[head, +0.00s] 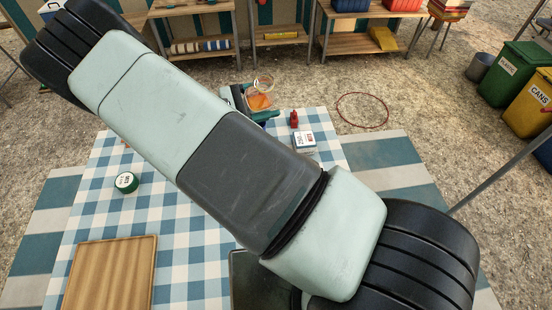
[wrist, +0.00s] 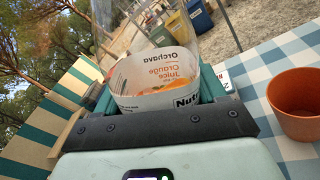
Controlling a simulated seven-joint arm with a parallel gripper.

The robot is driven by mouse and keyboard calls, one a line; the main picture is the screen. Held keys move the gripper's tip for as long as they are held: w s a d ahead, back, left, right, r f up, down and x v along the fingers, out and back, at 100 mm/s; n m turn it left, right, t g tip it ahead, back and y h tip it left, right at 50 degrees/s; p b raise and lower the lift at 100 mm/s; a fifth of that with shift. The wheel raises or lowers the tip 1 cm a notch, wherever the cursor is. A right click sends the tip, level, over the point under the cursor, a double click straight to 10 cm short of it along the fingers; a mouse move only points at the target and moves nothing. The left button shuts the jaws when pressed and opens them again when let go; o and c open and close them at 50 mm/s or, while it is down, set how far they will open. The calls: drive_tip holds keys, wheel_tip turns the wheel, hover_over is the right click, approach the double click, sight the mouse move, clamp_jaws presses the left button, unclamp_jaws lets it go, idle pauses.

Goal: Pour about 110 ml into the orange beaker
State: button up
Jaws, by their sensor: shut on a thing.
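My gripper (head: 256,103) is shut on a clear juice bottle (head: 263,86) at the far edge of the checked table. In the wrist view the bottle (wrist: 165,80) sits between my fingers, with a white "Orange Juice" label and some orange juice showing inside. The orange beaker (wrist: 299,104) stands upright on the checked cloth, to the right of my gripper and apart from it in the wrist view. The part of the beaker's inside that shows looks empty. I cannot make out the beaker in the head view, where my arm covers much of the table.
A red bottle (head: 294,119) and a small white box (head: 304,142) stand near the table's far right side. A green round tin (head: 126,182) and a ribbed wooden board (head: 110,275) lie at left. Cloth (head: 185,270) between board and arm is clear.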

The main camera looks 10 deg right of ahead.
drive_tip(key=shift+f+m, duration=0.1)
drive_tip(key=shift+m, duration=0.5)
drive_tip(key=shift+w+f+m, duration=0.3)
drive_tip(key=shift+f+m, duration=0.6)
drive_tip(key=shift+f, duration=0.05)
drive_tip(key=shift+w+a+r+m, duration=0.25)
drive_tip(key=shift+w+r+m, duration=0.3)
drive_tip(key=shift+m, duration=0.35)
drive_tip(key=f+m, duration=0.1)
drive_tip(key=w+f+m, duration=0.1)
drive_tip(key=m, duration=0.1)
drive_tip(key=shift+a+f+t+y, duration=0.1)
drive_tip(key=shift+f+t+y, duration=0.05)
drive_tip(key=shift+t+y, duration=0.15)
drive_tip(key=shift+s+m, duration=0.25)
drive_tip(key=shift+m, duration=0.55)
drive_tip(key=shift+r, duration=0.2)
drive_tip(key=shift+s+r+m+t, duration=0.15)
drive_tip(key=shift+m, duration=0.6)
drive_tip(key=shift+s+r+m+t, duration=0.1)
drive_tip(key=shift+r+m+t, duration=0.05)
drive_tip(key=shift+m, duration=0.6)
drive_tip(key=shift+s+d, duration=0.1)
drive_tip(key=shift+d, duration=0.15)
drive_tip(key=shift+s+m, duration=0.3)
drive_tip(key=shift+s, duration=0.05)
